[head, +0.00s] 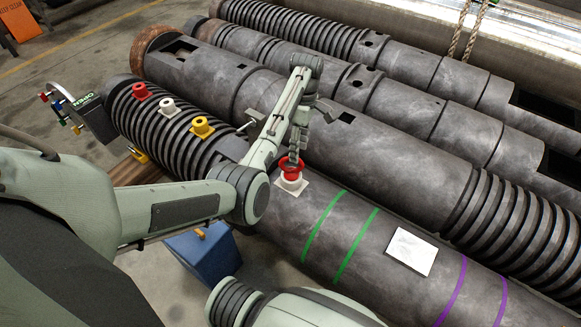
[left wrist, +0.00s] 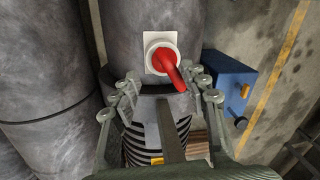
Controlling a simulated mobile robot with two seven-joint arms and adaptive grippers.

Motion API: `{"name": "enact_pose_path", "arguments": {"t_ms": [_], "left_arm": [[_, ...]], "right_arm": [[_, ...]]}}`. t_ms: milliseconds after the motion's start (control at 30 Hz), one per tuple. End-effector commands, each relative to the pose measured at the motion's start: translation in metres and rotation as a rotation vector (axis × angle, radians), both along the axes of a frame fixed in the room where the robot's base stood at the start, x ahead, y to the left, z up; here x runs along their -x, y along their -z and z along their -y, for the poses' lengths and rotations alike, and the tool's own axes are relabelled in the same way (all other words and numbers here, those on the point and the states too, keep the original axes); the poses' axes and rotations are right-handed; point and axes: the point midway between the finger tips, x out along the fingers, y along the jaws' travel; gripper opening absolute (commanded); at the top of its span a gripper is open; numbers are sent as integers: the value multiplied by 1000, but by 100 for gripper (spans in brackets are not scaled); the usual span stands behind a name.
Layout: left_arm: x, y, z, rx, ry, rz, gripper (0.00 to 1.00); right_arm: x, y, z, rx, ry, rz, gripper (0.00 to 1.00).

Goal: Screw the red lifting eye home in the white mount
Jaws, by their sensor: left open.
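The red lifting eye (head: 290,165) sits upright in the white mount (head: 292,183) on the near barrel (head: 335,215). My left gripper (head: 297,150) is just above and behind the eye in the head view. In the left wrist view the red lifting eye (left wrist: 165,62) stands on the white mount (left wrist: 152,42), beyond the tips of my open left gripper (left wrist: 165,85). The fingers are spread on both sides and hold nothing. How deep the eye sits in the mount cannot be told. My right gripper does not show.
Red (head: 140,91), white (head: 167,106) and yellow (head: 201,127) fittings stand on the ribbed end of the near barrel. A white plate (head: 411,252) lies right of the green bands. A blue box (head: 203,252) stands on the floor. More barrels lie behind.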

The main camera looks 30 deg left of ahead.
Motion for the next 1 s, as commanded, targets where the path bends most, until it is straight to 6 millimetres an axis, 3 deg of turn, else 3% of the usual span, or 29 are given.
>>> {"name": "enact_pose_path", "arguments": {"t_ms": [700, 1000], "left_arm": [[1, 46, 0, 1, 0, -2, 42], [1, 51, 0, 1, 0, -1, 42]], "right_arm": [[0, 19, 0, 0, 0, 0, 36], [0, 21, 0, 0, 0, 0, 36]]}}
